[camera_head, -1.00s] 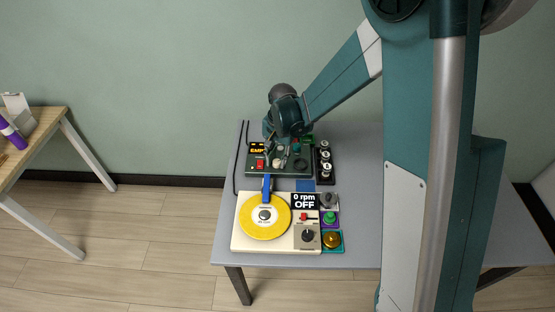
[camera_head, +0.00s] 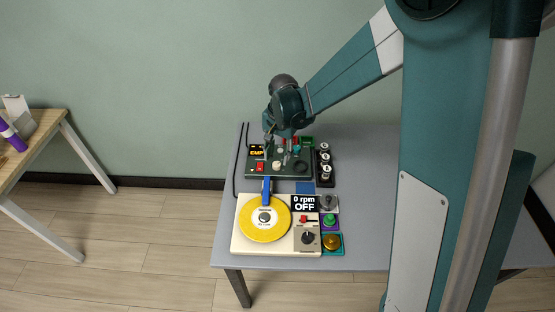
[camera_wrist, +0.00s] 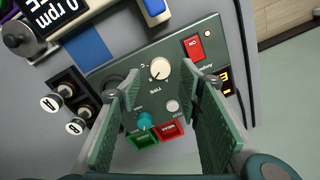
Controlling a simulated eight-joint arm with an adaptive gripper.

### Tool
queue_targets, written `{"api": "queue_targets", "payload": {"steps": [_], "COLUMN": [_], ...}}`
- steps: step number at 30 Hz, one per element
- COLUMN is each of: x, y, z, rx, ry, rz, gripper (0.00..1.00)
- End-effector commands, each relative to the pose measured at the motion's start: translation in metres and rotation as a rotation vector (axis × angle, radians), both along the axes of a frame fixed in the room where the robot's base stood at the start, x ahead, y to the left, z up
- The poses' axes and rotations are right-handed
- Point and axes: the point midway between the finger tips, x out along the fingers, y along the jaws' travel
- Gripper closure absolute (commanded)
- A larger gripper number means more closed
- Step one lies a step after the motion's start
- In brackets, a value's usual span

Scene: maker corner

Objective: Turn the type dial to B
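The type dial (camera_wrist: 160,70) is a small cream knob on a dark green control panel (camera_wrist: 125,70). The word TYPE is printed beside it in the wrist view. I cannot tell for sure which letter its pointer marks. The dial also shows in the head view (camera_head: 277,165), below my gripper. My gripper (camera_wrist: 168,88) is open, with its two green ribbed fingers apart and nothing between them. It hangs above the panel, with the dial ahead of and roughly between the fingertips, apart from them.
A red switch (camera_wrist: 193,46) is beside the dial. In front stands a cream machine with a yellow disc (camera_head: 265,219).

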Motion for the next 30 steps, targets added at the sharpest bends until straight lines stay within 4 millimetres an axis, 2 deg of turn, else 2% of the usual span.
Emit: {"api": "queue_targets", "payload": {"steps": [9, 15, 21, 30], "x": [-0.002, -0.002, -0.002, -0.002], "y": [-0.003, -0.004, -0.004, -0.004], "z": [0.044, 0.066, 0.077, 0.079], "rx": [0.0, 0.0, 0.0, 0.0], "ry": [0.0, 0.0, 0.0, 0.0], "rz": [0.0, 0.0, 0.0, 0.0], "gripper": [0.64, 0.64, 0.64, 0.64]}}
